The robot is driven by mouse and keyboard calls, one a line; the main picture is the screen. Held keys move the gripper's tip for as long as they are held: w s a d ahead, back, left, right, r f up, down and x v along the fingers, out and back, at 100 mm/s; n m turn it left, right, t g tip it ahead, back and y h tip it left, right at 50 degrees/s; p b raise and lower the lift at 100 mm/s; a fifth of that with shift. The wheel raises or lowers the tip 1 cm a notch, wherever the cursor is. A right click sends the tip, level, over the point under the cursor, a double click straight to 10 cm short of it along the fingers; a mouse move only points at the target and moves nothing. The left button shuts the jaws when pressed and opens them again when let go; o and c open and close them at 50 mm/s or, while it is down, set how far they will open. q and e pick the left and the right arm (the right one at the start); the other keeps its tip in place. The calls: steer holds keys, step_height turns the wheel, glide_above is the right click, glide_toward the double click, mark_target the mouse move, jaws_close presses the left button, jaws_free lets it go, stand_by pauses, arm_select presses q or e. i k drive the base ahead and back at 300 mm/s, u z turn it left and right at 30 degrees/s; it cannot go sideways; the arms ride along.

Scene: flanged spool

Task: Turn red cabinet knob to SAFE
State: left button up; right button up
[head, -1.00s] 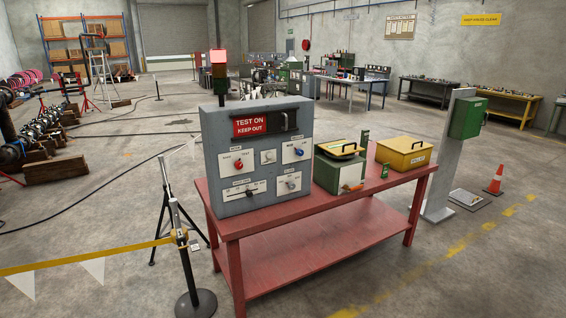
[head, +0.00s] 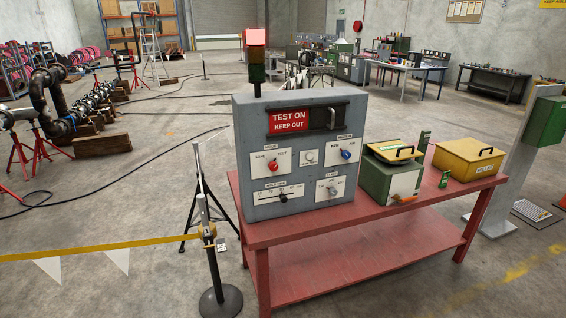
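The grey control cabinet (head: 301,186) stands upright on the left part of a red table in the head view. Its red knob (head: 272,166) sits on a white plate at the left of the front face. Small lettering lies to either side above the knob; the right word looks like TEST, and the left one is too small to read surely. I cannot tell which way the knob points. A red sign (head: 289,121) on the cabinet reads TEST ON KEEP OUT. The red lamp (head: 257,38) on top is lit. Neither of my grippers is in view.
The red table (head: 400,214) also holds a green box (head: 390,178) and a yellow box (head: 468,160). A post (head: 213,262) with yellow tape (head: 100,248) and a black tripod (head: 203,190) stand left of the table. Open floor lies in front.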

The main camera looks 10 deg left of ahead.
mark_target(274, 166)
steer(key=u, duration=0.4)
steer(key=i, duration=0.75)
steer(key=u, duration=0.65)
